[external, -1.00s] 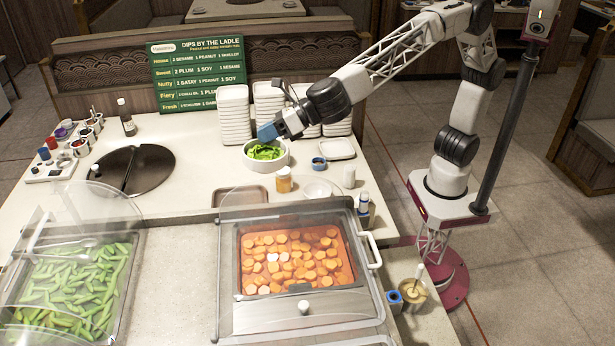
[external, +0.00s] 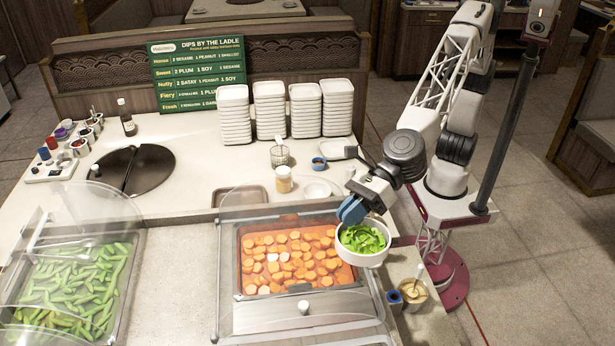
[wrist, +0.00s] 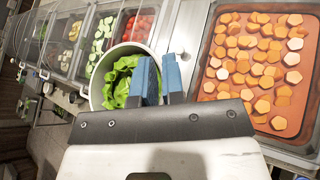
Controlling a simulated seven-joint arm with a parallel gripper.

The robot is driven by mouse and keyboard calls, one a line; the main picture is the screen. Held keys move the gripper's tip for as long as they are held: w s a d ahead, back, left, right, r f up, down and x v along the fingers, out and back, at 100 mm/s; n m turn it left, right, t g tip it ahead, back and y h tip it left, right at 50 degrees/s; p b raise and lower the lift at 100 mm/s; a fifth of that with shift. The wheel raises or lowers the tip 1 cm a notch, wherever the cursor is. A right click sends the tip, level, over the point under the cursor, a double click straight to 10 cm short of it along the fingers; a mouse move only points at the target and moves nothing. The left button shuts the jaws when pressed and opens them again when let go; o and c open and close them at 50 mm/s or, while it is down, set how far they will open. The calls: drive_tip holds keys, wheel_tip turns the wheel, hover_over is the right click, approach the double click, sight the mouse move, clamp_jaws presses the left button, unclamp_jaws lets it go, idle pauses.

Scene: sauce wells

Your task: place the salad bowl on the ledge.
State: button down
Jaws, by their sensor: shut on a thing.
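The salad bowl (external: 362,257) is white and round with green leaves in it. My gripper (external: 352,212), with blue fingers, is shut on the bowl's rim and holds it in the air at the right end of the carrot tray. In the wrist view the bowl (wrist: 98,95) sits left of the blue fingers (wrist: 160,75), which cover part of its rim. The bowl looks about level. I cannot tell which surface is the ledge; a narrow strip with small cups (external: 412,322) runs along the counter's right side, below the bowl.
The carrot tray (external: 232,270) with its clear lid is left of the bowl. A cup of tan sauce (external: 414,291) and a blue-rimmed cup (external: 394,297) stand below it on the right. Stacked white dishes (external: 270,110) stand at the back. Several vegetable bins (wrist: 62,50) show in the wrist view.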

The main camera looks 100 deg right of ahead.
drive_tip(key=s+a+f+n+g+y, duration=0.2)
drive_tip(key=s+a+f+n, duration=0.1)
drive_tip(key=s+a+f, duration=0.6)
drive_tip(key=s+a+f+n+g+y, duration=0.3)
drive_tip(key=s+a+f, duration=0.4)
drive_tip(key=s, duration=0.4)
drive_tip(key=shift+s+d+f, duration=0.7)
drive_tip(key=shift+s+f, duration=1.2)
drive_tip(key=shift+f, duration=1)
drive_tip(key=d+f+m+t+h, duration=0.6)
drive_tip(key=d+f+m+h, duration=0.1)
drive_tip(key=d, duration=0.3)
drive_tip(key=shift+s+f+m+h, duration=0.35)
drive_tip(key=shift+m+h, duration=0.25)
drive_tip(key=shift+m, duration=0.3)
wheel_tip(320, 180, down, 6)
drive_tip(key=shift+f, duration=0.1)
drive_tip(key=shift+f, duration=1.85)
